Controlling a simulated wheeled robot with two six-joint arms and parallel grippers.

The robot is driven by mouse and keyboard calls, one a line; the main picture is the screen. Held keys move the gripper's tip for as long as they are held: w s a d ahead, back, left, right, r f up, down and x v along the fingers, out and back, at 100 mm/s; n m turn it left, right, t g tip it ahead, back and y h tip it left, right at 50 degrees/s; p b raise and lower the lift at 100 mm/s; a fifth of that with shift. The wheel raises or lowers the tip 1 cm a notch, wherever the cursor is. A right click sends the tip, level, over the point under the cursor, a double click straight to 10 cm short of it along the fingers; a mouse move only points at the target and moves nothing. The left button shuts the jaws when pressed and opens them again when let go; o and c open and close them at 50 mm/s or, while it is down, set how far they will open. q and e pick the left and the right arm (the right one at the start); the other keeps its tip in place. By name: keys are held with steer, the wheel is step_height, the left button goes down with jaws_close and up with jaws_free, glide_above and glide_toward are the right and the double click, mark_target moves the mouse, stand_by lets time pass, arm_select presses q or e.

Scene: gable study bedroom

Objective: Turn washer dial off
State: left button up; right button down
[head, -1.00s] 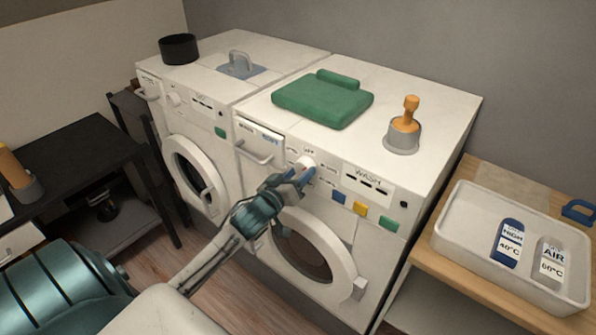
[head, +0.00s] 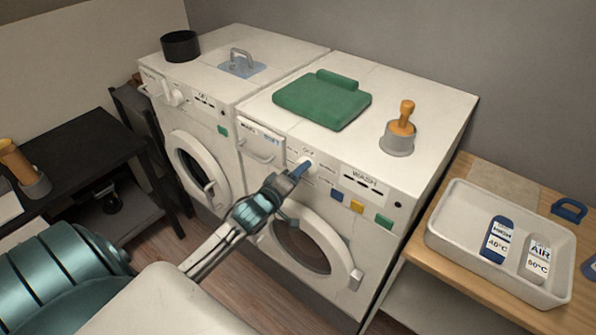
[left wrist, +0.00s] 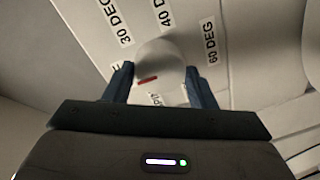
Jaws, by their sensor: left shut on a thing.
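The washer (head: 352,207) stands at the right of two white machines, with "WASH" on its front panel. Its pale round dial (head: 310,163) sits on that panel, with OFF printed just above it. My left gripper (head: 301,170) reaches the panel and is shut on the dial. In the left wrist view the dial (left wrist: 160,58) is between the two blue fingers (left wrist: 160,84). A short red mark shows on the dial's lower part. Labels 30 DEG, 40 D and 60 DEG surround it; another below is partly hidden. My right gripper is not in view.
A drawer handle (head: 259,155) is left of the dial; blue, yellow and green buttons (head: 357,206) are to the right. The round door (head: 305,240) is below my gripper. A tray (head: 447,225) stands right.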

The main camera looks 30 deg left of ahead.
arm_select(q)
steer(key=shift+f, duration=0.1)
stand_by(0.3)
steer(key=o, duration=1)
steer(key=shift+s, duration=0.1)
steer(key=shift+s+a+r+b, duration=0.15)
steer(key=shift+s+b, duration=0.55)
steer(key=shift+s, duration=1.05)
steer(key=shift+s+r+b, duration=0.15)
steer(key=shift+s+b, duration=0.6)
steer(key=shift+s, duration=1.05)
steer(key=shift+s+a+r+b, duration=0.15)
steer(key=shift+s+b, duration=0.55)
steer(key=shift+s, duration=1.05)
